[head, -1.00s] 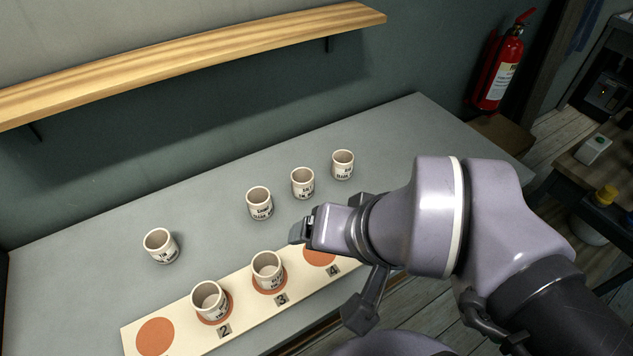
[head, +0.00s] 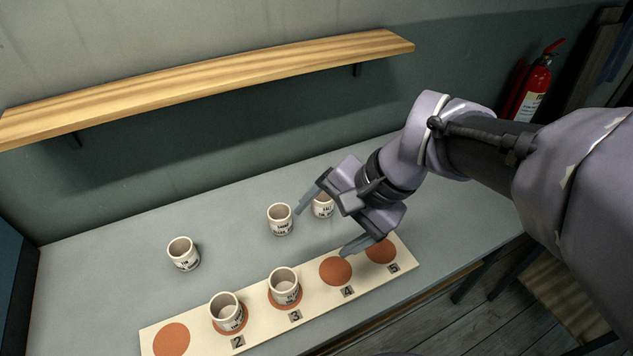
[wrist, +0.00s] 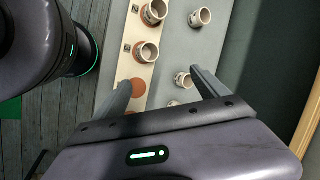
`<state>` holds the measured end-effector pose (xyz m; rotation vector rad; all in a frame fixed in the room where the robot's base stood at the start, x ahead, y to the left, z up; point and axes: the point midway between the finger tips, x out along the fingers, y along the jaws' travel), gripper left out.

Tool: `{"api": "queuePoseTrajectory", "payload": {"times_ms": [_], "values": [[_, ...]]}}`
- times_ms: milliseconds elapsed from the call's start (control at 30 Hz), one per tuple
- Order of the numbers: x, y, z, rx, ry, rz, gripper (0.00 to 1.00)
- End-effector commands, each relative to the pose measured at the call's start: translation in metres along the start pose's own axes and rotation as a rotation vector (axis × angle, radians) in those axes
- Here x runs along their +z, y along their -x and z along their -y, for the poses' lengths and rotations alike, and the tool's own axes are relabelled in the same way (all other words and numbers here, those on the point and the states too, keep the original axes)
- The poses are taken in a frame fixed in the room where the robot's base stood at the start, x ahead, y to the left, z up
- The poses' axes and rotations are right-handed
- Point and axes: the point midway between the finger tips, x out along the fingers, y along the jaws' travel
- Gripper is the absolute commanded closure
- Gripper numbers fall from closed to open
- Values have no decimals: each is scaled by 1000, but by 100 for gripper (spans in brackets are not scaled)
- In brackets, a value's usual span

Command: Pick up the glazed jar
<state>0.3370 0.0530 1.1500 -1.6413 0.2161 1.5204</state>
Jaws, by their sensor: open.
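Several small cream jars with dark lettering stand upright; the labels are too small to read, so I cannot tell which is the glazed jar. On the grey table are a left jar (head: 183,256), a back middle jar (head: 280,222) and one to its right (head: 323,207), partly behind my gripper. Two more, a jar by number 2 (head: 228,314) and a jar by number 3 (head: 285,290), stand on the board's orange discs. My gripper (head: 334,221) is open and empty above the table and the board's right half. In the wrist view, a jar (wrist: 184,79) shows between the fingers, close to the right one.
The cream board (head: 262,328) has numbered orange discs; those at 4 and 5 and the leftmost one are bare. A wooden shelf (head: 210,80) runs along the wall above the table. A fire extinguisher (head: 530,95) hangs at right. The table between the left and middle jars is clear.

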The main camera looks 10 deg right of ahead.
Motion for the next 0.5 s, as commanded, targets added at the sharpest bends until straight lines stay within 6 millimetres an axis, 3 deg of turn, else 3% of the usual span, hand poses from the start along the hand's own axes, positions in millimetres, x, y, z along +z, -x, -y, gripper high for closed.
{"api": "queuePoseTrajectory", "payload": {"times_ms": [100, 200, 300, 400, 500], "values": [[-64, -27, 25, -94, -356, 206, 16], [-129, -61, 24, -219, -659, 349, 16], [-193, -99, 3, -368, -943, 455, 16], [-240, -133, -31, -505, -1166, 518, 16], [-265, -157, -59, -601, -1305, 547, 16]]}}
